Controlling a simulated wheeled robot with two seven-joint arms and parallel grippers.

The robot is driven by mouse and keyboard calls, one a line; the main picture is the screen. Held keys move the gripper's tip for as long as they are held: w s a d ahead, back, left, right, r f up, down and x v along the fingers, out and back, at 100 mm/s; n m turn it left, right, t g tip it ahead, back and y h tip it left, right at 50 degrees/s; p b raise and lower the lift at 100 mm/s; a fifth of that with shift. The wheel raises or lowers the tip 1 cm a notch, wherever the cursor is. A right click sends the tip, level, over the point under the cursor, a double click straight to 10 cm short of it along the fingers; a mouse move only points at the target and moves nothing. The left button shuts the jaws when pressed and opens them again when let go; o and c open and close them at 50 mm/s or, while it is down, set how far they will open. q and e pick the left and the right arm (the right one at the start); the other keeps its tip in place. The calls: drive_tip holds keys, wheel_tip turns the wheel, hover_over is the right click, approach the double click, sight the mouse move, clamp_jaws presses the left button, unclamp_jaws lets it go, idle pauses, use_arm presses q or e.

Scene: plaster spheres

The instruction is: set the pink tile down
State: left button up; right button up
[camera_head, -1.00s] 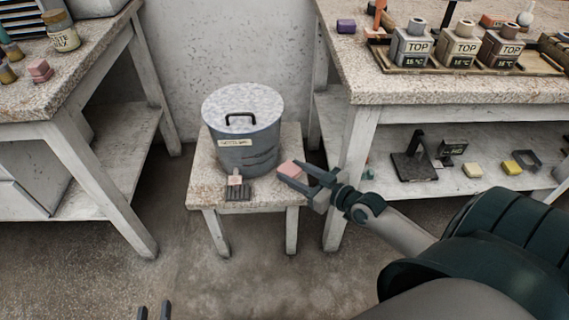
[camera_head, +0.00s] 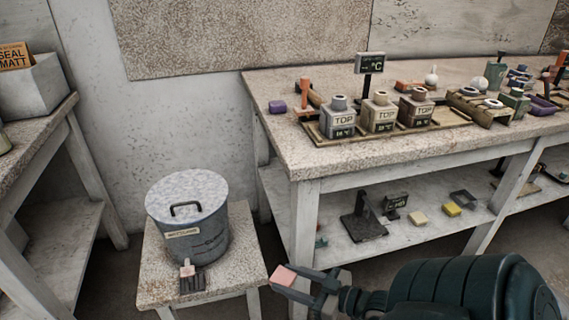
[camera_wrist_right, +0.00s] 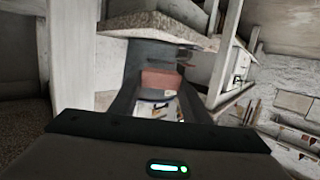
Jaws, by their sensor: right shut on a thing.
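The pink tile (camera_head: 284,275) is a small block between the fingertips of my right gripper (camera_head: 296,280). The gripper is shut on it and holds it in the air, just off the right edge of the low stool (camera_head: 232,268) in the head view. In the right wrist view the tile (camera_wrist_right: 160,80) sits between the two dark fingers. My left gripper is out of view.
A lidded metal bin (camera_head: 205,232) and a small brush (camera_head: 190,278) stand on the stool.

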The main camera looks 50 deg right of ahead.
idle(0.5)
drive_tip(key=shift+w+a+r, duration=0.1)
drive_tip(key=shift+w+a, duration=0.15)
drive_tip(key=shift+a, duration=0.2)
drive_tip(key=w+a+r+m+h, duration=0.2)
drive_tip(key=w+a+r+h, duration=0.1)
drive_tip(key=w+a+r, duration=1.2)
wheel_tip(320, 180, up, 4)
drive_tip(key=a, duration=0.2)
drive_tip(key=shift+w+a+m+h, duration=0.25)
drive_tip(key=shift+a+m+h, duration=0.05)
drive_tip(key=shift+m+h, duration=0.1)
drive_tip(key=shift+d, duration=0.1)
